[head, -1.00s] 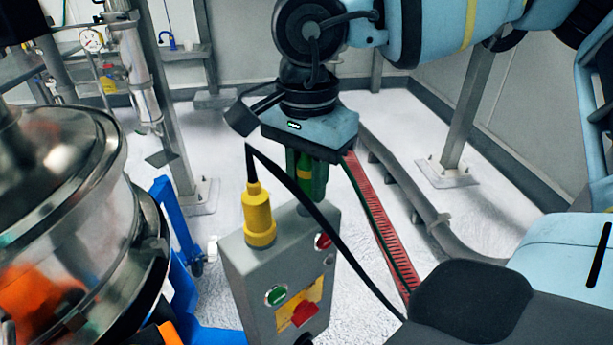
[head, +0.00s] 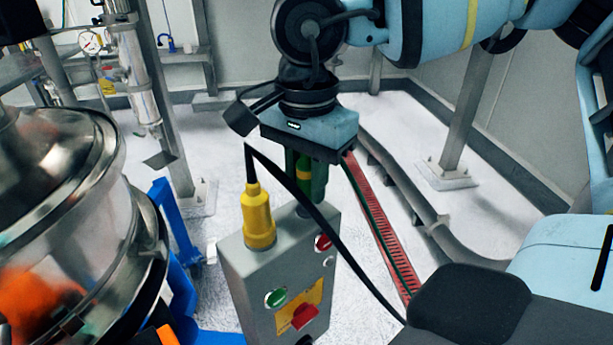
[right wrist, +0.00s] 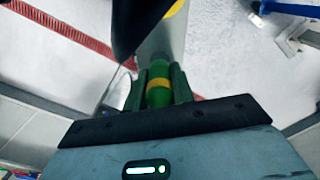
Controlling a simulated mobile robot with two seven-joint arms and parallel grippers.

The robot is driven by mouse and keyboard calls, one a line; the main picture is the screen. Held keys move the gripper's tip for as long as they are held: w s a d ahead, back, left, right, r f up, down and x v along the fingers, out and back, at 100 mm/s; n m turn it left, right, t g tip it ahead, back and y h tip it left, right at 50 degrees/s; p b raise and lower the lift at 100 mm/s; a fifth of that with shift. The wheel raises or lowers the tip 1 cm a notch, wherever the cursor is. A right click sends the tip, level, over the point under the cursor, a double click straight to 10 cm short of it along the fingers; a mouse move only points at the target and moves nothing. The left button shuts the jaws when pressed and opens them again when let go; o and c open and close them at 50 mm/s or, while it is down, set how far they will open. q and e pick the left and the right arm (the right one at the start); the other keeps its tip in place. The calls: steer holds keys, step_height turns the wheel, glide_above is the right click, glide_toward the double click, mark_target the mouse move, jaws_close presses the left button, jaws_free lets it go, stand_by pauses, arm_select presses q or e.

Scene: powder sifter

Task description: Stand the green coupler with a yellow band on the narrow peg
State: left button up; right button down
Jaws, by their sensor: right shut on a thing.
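The green coupler with a yellow band (head: 304,172) is between the green fingers of my right gripper (head: 305,180), which is shut on it. It also shows in the right wrist view (right wrist: 158,92), with a finger on each side. In the head view the coupler looks about upright, directly over or at the back end of the grey control box's top. Its lower end is hard to make out, so I cannot tell whether it touches anything. I cannot make out the narrow peg clearly. My left gripper is not in view.
The grey control box (head: 245,285) carries a yellow plug (head: 258,215) with a black cable (head: 345,255) arching close by the gripper. It has green and red buttons on its face. A steel sifter (head: 60,190) and blue frame (head: 175,230) stand left. A red floor grating (head: 375,230) lies behind.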

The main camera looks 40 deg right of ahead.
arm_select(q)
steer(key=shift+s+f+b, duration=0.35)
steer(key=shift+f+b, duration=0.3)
arm_select(e)
steer(key=shift+f, duration=0.85)
steer(key=c, duration=1.1)
jaws_free()
step_height(320, 180, up, 7)
steer(key=shift+f, duration=0.1)
steer(key=shift+r, duration=0.5)
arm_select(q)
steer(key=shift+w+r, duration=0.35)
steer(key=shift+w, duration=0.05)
arm_select(e)
steer(key=shift+r, duration=0.1)
